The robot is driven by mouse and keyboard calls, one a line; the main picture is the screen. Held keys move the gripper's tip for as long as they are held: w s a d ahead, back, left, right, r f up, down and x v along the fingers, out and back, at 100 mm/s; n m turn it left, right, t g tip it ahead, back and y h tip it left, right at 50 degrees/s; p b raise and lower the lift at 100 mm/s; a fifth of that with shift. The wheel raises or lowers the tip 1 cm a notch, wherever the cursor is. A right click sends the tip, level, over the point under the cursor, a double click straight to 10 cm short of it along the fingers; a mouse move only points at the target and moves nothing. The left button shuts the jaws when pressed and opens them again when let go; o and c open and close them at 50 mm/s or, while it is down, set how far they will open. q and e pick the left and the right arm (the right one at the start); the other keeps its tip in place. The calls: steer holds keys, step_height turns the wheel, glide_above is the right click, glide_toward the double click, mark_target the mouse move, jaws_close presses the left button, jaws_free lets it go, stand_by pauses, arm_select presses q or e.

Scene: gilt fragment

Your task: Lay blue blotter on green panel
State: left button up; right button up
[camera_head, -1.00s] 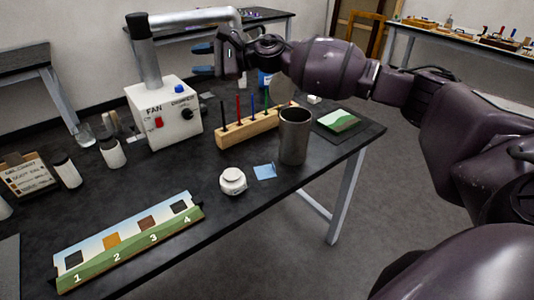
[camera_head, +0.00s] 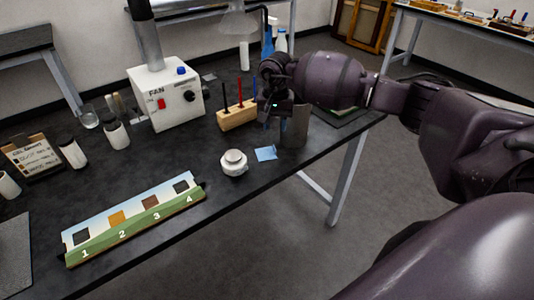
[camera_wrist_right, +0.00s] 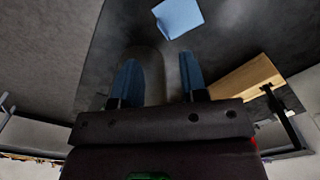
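The blue blotter (camera_head: 266,153) is a small light-blue square lying on the black table, right of a white jar. It also shows at the top of the right wrist view (camera_wrist_right: 178,17), beyond my fingertips. My right gripper (camera_wrist_right: 160,78) points down above the table, its two blue fingers apart with no blotter between them. A green panel (camera_head: 340,116) lies at the table's right end, mostly hidden behind my right arm. My left gripper is out of view.
The white jar (camera_head: 234,162), a wooden rack (camera_head: 236,118) with upright sticks and the fan box (camera_head: 168,95) are nearby. A numbered strip (camera_head: 135,220) lies at front left.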

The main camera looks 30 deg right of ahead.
glide_above(274, 154)
steer(key=f, duration=0.4)
steer(key=shift+s+a+f, duration=0.15)
steer(key=shift+s+f, duration=0.1)
steer(key=shift+f, duration=0.05)
steer(key=shift+w+f, duration=0.2)
steer(key=shift+f, duration=2.65)
steer(key=shift+c, duration=0.2)
jaws_close()
